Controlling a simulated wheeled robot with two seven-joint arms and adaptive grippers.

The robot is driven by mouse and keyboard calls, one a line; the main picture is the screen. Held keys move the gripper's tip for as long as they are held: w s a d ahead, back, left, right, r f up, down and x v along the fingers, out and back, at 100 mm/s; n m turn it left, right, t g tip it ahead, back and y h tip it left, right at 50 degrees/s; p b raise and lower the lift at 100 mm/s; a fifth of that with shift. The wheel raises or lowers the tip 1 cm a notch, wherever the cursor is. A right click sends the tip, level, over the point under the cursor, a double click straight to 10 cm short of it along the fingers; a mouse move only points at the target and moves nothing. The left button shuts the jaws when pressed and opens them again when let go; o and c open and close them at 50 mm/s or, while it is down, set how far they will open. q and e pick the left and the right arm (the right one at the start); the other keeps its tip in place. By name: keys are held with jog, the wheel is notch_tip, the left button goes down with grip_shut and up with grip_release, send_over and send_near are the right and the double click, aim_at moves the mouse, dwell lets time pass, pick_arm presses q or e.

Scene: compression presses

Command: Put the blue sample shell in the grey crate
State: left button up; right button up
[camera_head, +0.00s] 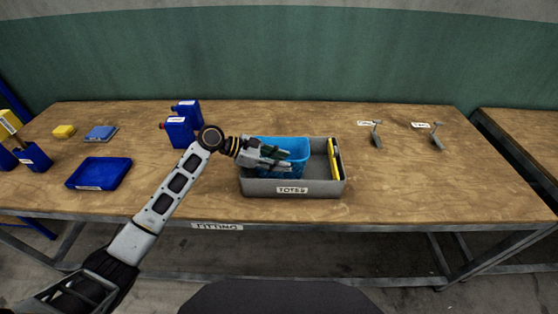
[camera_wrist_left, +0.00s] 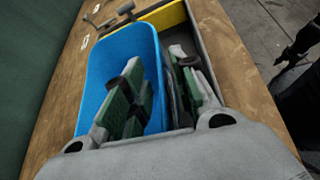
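The blue sample shell (camera_head: 297,168), a light blue open box, is within the left part of the grey crate (camera_head: 330,188) in the head view. Its base is hidden, so I cannot tell whether it rests on the crate floor. My left gripper (camera_head: 284,158) is at the shell. In the left wrist view, the green-padded fingers of the gripper (camera_wrist_left: 160,85) lie on either side of one wall of the shell (camera_wrist_left: 100,75). They are close to that wall, but whether they press on it is unclear. My right gripper is not in view.
A yellow-and-black item (camera_head: 334,158) lies along the crate's right side. Dark blue containers (camera_head: 179,132) and a dark blue tray (camera_head: 99,173) stand to the left. Small grey labelled stands (camera_head: 376,136) are at the right.

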pick_arm(q)
jog(key=shift+r, duration=0.1)
jog(key=shift+a+r, duration=0.15)
jog(key=shift+a, duration=0.1)
jog(key=v, duration=1.1)
jog(key=shift+a, duration=0.15)
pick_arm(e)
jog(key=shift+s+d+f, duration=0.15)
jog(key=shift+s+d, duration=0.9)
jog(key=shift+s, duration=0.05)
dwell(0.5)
